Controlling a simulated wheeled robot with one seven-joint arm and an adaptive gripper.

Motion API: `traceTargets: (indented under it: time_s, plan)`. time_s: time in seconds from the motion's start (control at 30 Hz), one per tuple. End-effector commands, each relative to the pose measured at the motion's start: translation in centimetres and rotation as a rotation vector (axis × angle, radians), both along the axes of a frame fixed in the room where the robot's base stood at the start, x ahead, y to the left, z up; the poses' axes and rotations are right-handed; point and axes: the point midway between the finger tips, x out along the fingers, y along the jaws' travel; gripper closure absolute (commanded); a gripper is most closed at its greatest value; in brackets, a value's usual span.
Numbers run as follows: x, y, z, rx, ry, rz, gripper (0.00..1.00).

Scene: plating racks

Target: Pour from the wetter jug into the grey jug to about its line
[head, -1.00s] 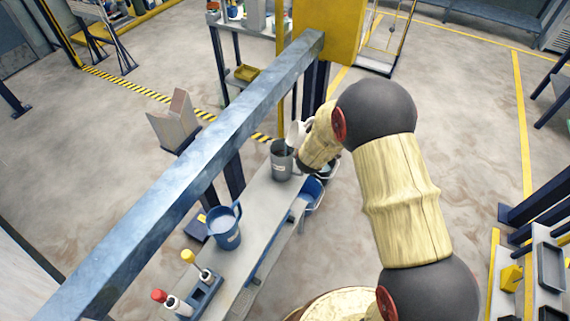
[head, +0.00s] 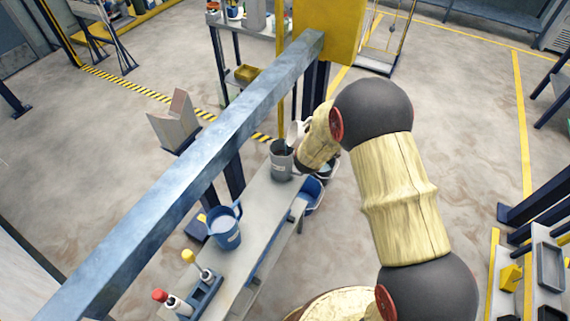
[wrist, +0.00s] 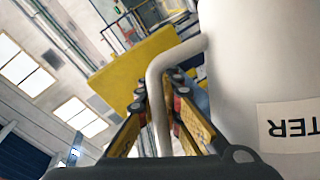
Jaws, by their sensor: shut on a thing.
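The white wetter jug (wrist: 255,70) fills the right of the wrist view, its label (wrist: 300,125) upside down with "TER" readable. My gripper (wrist: 160,88) is shut on its white handle. In the head view the white jug (head: 296,132) is tipped over the mouth of the grey jug (head: 282,165), partly hidden by my arm. The grey jug stands upright on the narrow bench. A dark patch shows between the white jug's lip and the grey jug's mouth; I cannot tell clearly whether it is a stream. The grey jug's line and level cannot be made out.
A blue jug (head: 227,234) with pale contents stands nearer on the bench (head: 262,205). A rack with red-topped and yellow-topped bottles (head: 205,295) is at its near end. A blue bin (head: 312,195) hangs at the bench's right side. A long steel beam (head: 170,190) runs along the left.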

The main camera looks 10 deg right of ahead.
Motion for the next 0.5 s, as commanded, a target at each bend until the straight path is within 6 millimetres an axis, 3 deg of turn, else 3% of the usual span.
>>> traceTargets:
  time_s: [0.5]
  plan:
    - [0.09, 0.34, 0.80, -0.056, 0.003, -0.001, 1.00]
